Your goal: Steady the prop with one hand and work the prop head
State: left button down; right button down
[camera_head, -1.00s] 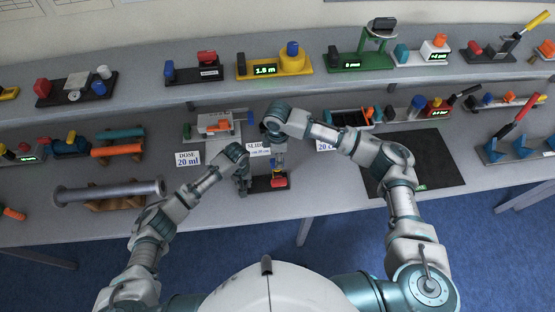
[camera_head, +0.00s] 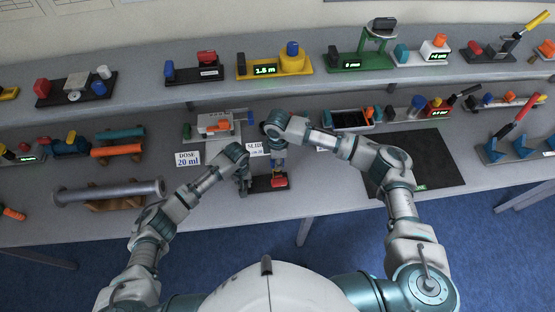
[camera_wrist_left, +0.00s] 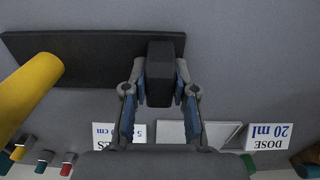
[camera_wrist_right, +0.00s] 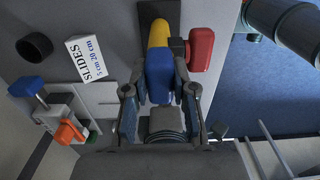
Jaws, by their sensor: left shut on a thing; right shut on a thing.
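The prop has a black base plate (camera_wrist_left: 95,58) with a dark upright block (camera_wrist_left: 160,65) at one end. A red block (camera_head: 279,181) sits on it, also seen in the right wrist view (camera_wrist_right: 201,48). A yellow cylinder (camera_wrist_left: 28,92) stands on the plate, with a blue head piece (camera_wrist_right: 159,80) at its end. My left gripper (camera_head: 243,189) is shut on the dark block, one finger on each side. My right gripper (camera_head: 279,168) is shut on the blue head piece. The gripper hides part of the head piece.
A "DOSE 20 ml" card (camera_head: 188,159) and a "SLIDES" card (camera_wrist_right: 88,58) stand behind the prop. A device with an orange part (camera_head: 214,126) is further back. A pipe on a cradle (camera_head: 108,192) lies left. A dark mat (camera_head: 430,165) lies right.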

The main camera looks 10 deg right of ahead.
notch_tip(320, 180, up, 2)
jog(key=shift+w+r, duration=0.1)
jog(key=c, duration=0.9)
grip_release()
notch_tip(320, 180, up, 12)
jog(key=shift+f, duration=0.15)
pick_arm(q)
jog(key=c, duration=0.9)
grip_release()
jog(key=shift+o, duration=0.3)
